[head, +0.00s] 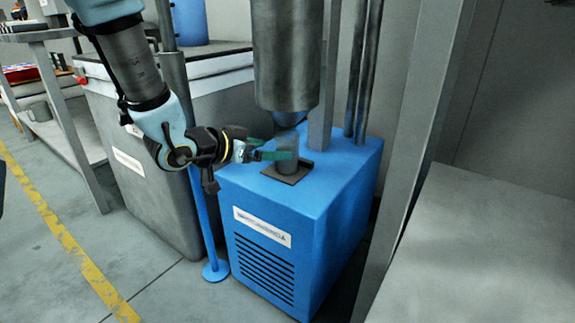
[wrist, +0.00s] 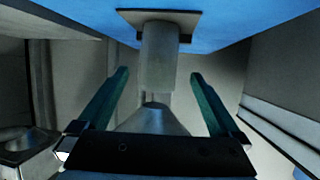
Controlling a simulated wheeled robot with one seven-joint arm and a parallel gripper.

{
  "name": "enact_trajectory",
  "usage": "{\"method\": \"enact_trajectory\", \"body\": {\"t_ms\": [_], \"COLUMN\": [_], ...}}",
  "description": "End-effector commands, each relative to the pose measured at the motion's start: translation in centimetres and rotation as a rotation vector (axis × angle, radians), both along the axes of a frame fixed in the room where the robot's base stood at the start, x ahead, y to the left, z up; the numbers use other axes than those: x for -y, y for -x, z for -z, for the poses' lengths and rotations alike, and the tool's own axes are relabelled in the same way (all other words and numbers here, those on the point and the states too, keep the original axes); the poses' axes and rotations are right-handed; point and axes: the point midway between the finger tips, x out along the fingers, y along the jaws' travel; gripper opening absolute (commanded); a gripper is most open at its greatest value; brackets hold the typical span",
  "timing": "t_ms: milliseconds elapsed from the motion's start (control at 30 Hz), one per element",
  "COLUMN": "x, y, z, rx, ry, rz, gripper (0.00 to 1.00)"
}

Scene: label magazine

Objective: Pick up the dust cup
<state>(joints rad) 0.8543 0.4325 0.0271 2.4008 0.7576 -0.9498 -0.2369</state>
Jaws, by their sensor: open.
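The dust cup (head: 288,143) is a small grey cylinder. It stands upright on a dark square plate (head: 292,177) on top of a blue cabinet, below a grey cylinder with a tapered end. My gripper (head: 278,153) reaches in from the left at cup height, and a teal finger covers part of the cup. In the wrist view the scene looks upside down. There the cup (wrist: 160,55) appears between the two spread teal fingers of my gripper (wrist: 160,75), with a visible gap on each side. I cannot tell how deep the fingers reach around it.
The hanging grey cylinder (head: 286,55) leaves little room above the cup. A grey post and pipes (head: 365,70) rise behind it on the blue cabinet (head: 300,225). A large grey bin (head: 150,185) stands left, and a grey panel (head: 480,250) at right.

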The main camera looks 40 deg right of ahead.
Motion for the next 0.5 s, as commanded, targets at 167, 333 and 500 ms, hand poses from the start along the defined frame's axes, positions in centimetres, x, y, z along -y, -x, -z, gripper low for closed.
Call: {"method": "enact_trajectory", "body": {"t_ms": [167, 333, 500], "x": [2.7, 4.2, 5.5], "y": [-0.2, -0.4, -0.3], "z": [1.4, 1.8, 2.7], "rx": [0.001, 0.000, 0.001], "ry": [0.000, -0.001, 0.000], "rz": [0.003, 0.000, 0.002], "gripper": [1.00, 1.00, 1.00]}}
